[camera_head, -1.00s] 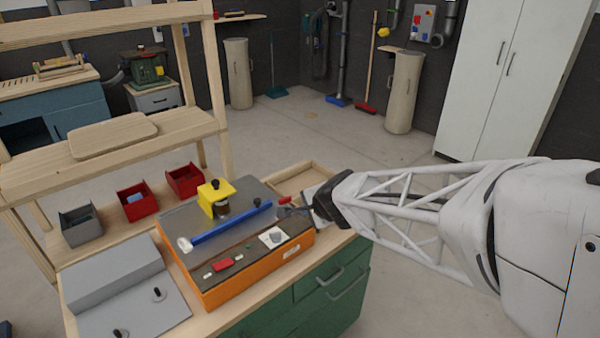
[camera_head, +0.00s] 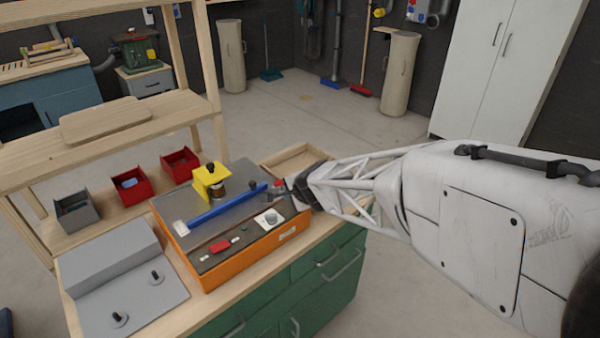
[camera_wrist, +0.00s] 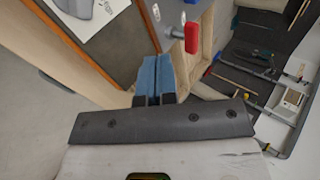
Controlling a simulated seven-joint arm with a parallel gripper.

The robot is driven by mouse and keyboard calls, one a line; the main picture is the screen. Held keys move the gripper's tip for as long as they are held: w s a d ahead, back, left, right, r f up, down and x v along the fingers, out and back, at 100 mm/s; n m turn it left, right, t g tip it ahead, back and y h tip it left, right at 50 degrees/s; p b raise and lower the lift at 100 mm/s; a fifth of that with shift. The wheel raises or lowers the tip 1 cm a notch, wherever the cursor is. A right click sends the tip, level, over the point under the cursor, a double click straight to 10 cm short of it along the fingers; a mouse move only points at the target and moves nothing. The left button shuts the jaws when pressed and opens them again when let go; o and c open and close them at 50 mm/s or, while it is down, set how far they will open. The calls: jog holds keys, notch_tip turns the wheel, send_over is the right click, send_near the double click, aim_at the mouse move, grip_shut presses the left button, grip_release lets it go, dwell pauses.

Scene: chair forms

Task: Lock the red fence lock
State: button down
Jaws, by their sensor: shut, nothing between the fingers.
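The blue fence (camera_head: 228,208) lies across the grey top of the orange-sided machine (camera_head: 240,262). The red fence lock (camera_head: 279,184) is a small lever at the fence's right end. In the wrist view the red lock (camera_wrist: 192,38) is an upright red handle on a metal pivot, beyond and right of my fingers. My gripper (camera_head: 276,197) is beside the lock, at the machine's right edge. In the wrist view my gripper (camera_wrist: 154,62) has its blue fingertips together, empty, with a gap to the red handle.
A yellow block (camera_head: 210,181) stands behind the fence. A red switch (camera_head: 220,246) and a white dial plate (camera_head: 268,219) are on the front strip. Red bins (camera_head: 181,164) and a grey panel with knobs (camera_head: 130,285) are left. An open wooden tray (camera_head: 298,160) lies behind my gripper.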

aim_at(279, 188)
jog(key=shift+x, duration=0.9)
jog(key=shift+w+a+r, duration=0.1)
jog(key=shift+w+a, duration=0.45)
jog(key=shift+w, duration=0.2)
jog(key=shift+w+a, duration=0.55)
jog(key=shift+w, duration=0.15)
jog(key=shift+a, duration=0.5)
jog(key=shift+d, duration=0.15)
jog(key=shift+w+d, duration=0.2)
jog(key=shift+d, duration=0.4)
jog(key=shift+s+d, duration=0.15)
dwell(0.4)
